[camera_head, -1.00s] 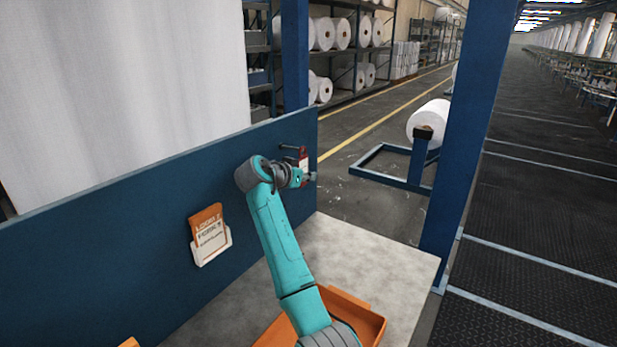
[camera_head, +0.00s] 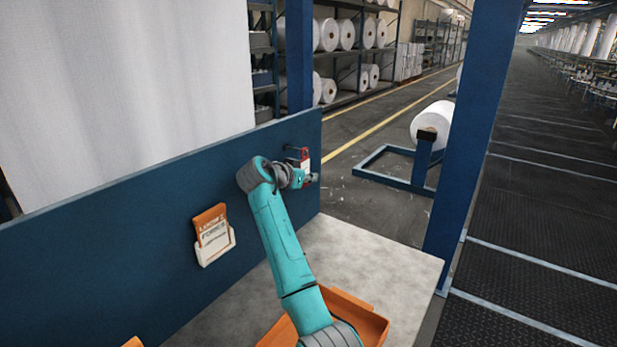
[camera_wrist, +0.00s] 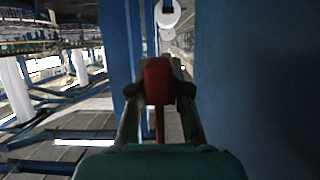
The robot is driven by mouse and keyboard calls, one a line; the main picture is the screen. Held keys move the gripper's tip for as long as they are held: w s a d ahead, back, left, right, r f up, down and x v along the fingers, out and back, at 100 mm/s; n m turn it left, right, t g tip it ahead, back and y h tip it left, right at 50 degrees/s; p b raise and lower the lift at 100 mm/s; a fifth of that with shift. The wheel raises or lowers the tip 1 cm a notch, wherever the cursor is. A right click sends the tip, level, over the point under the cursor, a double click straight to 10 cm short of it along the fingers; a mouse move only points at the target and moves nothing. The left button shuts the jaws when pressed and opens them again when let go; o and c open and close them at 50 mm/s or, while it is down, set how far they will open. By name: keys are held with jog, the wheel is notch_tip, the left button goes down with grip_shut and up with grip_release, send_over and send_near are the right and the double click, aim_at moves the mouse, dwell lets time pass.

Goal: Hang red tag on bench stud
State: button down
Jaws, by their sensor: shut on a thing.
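The red tag (camera_head: 305,155), with a white lower face, is near the far right end of the blue bench panel. In the wrist view the red tag (camera_wrist: 157,82) stands between my fingertips. My gripper (camera_wrist: 159,90) is shut on it; it also shows in the head view (camera_head: 302,176), beside the panel. A dark stud (camera_head: 291,148) sticks out from the panel at the tag's top edge. I cannot tell whether the stud passes through the tag's hole or lies behind it.
The blue panel (camera_head: 150,215) rises along the bench top (camera_head: 385,262). An orange-and-white card holder (camera_head: 215,245) hangs on it. An orange tray (camera_head: 372,325) sits under my arm. A blue post (camera_head: 470,130) stands right; a white roll (camera_head: 432,122) is beyond.

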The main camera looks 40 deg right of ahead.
jog(key=shift+f, duration=0.2)
jog(key=c, duration=1)
grip_release()
jog(key=shift+c, duration=0.2)
jog(key=s+a+r, duration=0.3)
jog(key=s+a, duration=0.1)
jog(key=a, duration=0.1)
jog(key=shift+a, duration=0.2)
